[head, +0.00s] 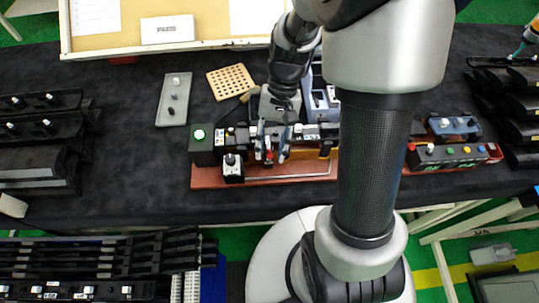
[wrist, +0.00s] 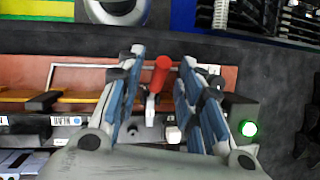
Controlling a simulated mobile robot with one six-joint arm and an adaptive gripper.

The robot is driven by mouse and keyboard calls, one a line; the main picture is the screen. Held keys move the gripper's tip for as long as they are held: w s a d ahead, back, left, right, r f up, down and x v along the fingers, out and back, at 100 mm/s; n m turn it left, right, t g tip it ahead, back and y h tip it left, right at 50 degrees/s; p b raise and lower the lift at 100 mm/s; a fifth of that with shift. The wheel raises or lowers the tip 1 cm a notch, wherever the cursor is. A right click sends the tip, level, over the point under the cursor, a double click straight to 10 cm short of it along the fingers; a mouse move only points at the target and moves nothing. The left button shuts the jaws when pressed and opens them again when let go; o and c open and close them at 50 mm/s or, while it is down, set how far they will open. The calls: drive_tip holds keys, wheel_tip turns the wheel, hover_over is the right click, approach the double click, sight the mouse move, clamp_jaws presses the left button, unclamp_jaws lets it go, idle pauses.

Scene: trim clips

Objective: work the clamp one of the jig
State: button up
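The jig (head: 290,177) is a long reddish-brown base with a row of grey and black blocks on the dark table. A clamp with a red handle (wrist: 161,74) and a pale metal arm stands on it. In the head view the red handle (head: 269,156) is small and partly covered by my gripper. My gripper (wrist: 161,57) points down over the jig, with its blue-and-grey fingers apart on either side of the red handle. Gaps show between handle and fingers. In the head view my gripper (head: 270,152) is over the jig's left half.
A green lit button (head: 199,134) is at the jig's left end. A black-and-white switch box (head: 233,168) stands at its front. A grey tray (head: 173,100) and a perforated wooden board (head: 231,82) lie behind. A control box (head: 452,155) is to the right.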

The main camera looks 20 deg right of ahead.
drive_tip(key=shift+x, duration=1.35)
drive_tip(key=shift+c, duration=0.3)
clamp_jaws()
